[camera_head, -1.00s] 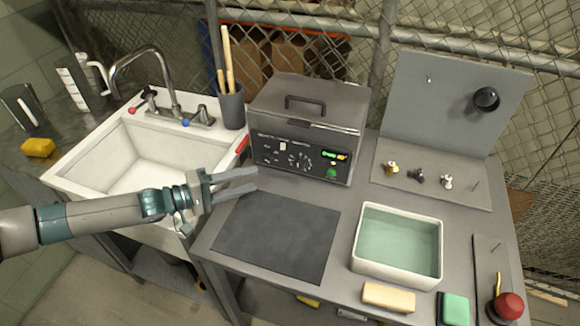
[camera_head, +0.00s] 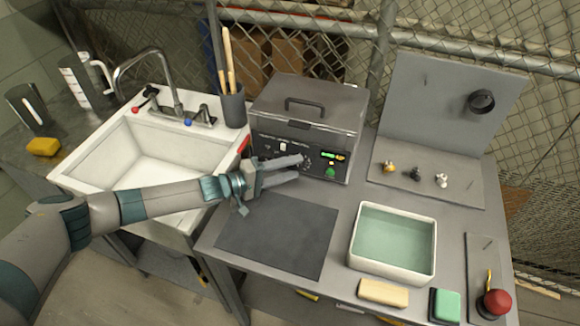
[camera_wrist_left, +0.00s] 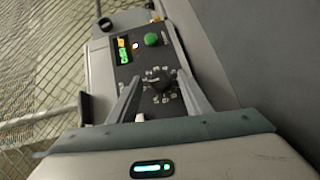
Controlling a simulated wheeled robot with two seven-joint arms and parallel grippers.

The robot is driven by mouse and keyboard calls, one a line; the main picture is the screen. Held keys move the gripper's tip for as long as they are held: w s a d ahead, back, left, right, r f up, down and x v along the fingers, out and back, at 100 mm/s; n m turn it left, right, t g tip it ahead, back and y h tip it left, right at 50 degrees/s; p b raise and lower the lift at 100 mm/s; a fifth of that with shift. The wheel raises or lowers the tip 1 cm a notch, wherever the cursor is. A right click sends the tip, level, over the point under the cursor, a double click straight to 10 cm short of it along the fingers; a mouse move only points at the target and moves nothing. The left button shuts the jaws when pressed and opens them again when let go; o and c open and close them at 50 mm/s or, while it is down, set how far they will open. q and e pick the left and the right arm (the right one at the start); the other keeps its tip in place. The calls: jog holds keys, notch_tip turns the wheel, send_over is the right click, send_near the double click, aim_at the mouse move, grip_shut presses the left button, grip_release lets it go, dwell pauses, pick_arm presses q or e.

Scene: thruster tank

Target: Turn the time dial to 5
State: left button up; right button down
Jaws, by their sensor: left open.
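The time dial (camera_wrist_left: 156,79) is a dark round knob ringed by pale marks on the black front panel of a grey lidded box (camera_head: 310,103). In the head view the dial's ring (camera_head: 306,162) shows partly, just past the fingertips. My left gripper (camera_head: 300,168) is in front of the panel, open, its fingers pointing at the dial. In the left wrist view its two fingers (camera_wrist_left: 158,88) stand on either side of the dial, apart from each other. I cannot tell whether they touch it, nor which number it points to. My right gripper is not in view.
On the panel are a green button (camera_head: 330,172) and a lit display (camera_head: 333,155). A dark mat (camera_head: 277,235) lies before the box. A sink (camera_head: 150,160) is left. A tray of green liquid (camera_head: 393,240) and a red button (camera_head: 495,302) are right.

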pick_arm(q)
jog(key=c, duration=1.1)
jog(key=shift+o, duration=0.2)
